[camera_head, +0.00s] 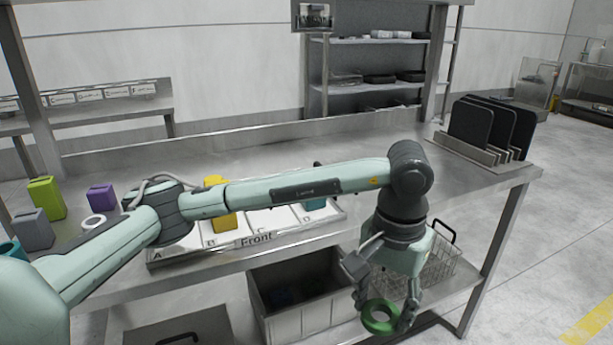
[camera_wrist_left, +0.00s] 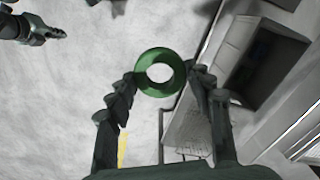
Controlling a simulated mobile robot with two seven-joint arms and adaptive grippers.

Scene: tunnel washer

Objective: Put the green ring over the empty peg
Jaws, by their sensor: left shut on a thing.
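The green ring (camera_head: 381,317) is held between the fingertips of my left gripper (camera_head: 385,312), which is shut on it. The ring hangs in front of the table's front edge, to the right of a grey bin. In the left wrist view the ring (camera_wrist_left: 160,72) sits between both fingers with its hole showing. My right gripper (camera_wrist_left: 48,32) shows at the upper left of that view, dark and apart from the ring; its fingers are too small to judge. I cannot make out an empty peg in either view; my left arm hides part of the tabletop.
A white tray (camera_head: 262,248) marked "Front" holds a yellow block (camera_head: 223,220) and a teal block (camera_head: 316,204). Green, grey and purple blocks and a white ring (camera_head: 94,222) stand at left. A rack (camera_head: 483,154) of black panels stands at right. A wire basket (camera_head: 440,268) sits below.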

